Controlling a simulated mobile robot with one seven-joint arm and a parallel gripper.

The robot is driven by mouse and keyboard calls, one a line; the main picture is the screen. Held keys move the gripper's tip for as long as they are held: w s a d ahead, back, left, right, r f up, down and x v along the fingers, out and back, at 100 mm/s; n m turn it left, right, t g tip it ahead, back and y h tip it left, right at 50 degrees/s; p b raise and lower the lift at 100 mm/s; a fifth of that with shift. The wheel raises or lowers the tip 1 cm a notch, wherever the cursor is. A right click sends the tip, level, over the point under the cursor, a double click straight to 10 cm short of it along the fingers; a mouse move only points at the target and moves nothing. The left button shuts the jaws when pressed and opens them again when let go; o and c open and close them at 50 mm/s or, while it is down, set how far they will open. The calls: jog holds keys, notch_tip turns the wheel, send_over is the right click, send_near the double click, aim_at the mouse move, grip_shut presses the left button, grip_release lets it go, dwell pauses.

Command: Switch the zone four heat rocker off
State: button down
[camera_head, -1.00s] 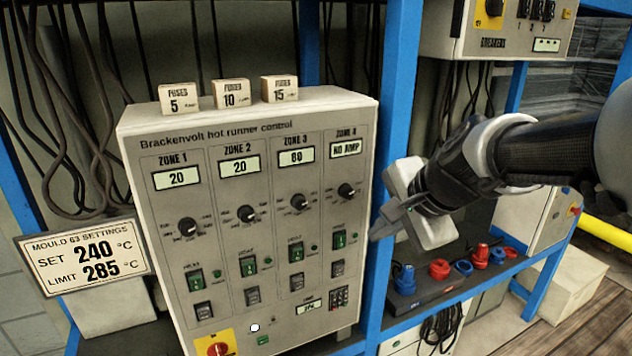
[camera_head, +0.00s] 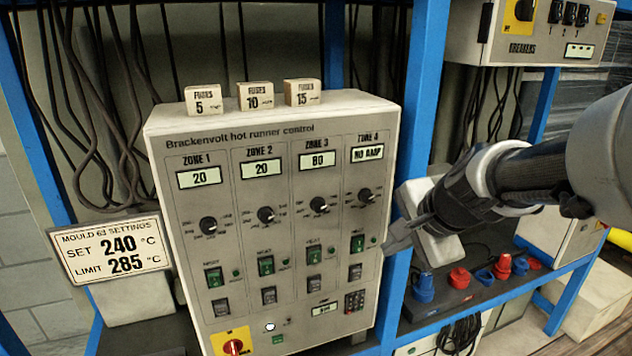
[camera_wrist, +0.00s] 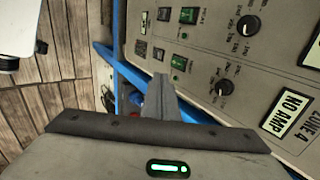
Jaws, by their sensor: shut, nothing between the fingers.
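The hot runner control cabinet (camera_head: 285,215) stands upright on the shelf. The gap to the panel is hard to judge.
Three fuse boxes (camera_head: 254,96) sit on top of the cabinet. A blue upright (camera_head: 410,130) stands close behind my gripper. A settings sign (camera_head: 110,249) is at left. Red and blue connectors (camera_head: 459,277) are on the lower right shelf. A breaker box (camera_head: 545,35) is above right.

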aim_at(361, 247)
jog(key=shift+w+a+r+b+x, duration=0.1)
jog(key=shift+w+r+b+x, duration=0.2)
jog(key=shift+x, duration=1.45)
jog(key=shift+w+a+r+b+x, duration=0.15)
jog(key=shift+w+b+x, duration=0.15)
jog(key=shift+x, duration=1.45)
jog(key=shift+w+r+b+x, duration=0.25)
jog(key=shift+b+x, duration=0.1)
jog(key=shift+x, duration=1.4)
jog(key=shift+f, duration=0.1)
jog(key=b, duration=0.2)
jog(key=shift+w+b, duration=0.2)
jog(key=shift+b, duration=0.1)
jog(key=shift+r+p, duration=0.7)
jog(key=shift+r, duration=0.15)
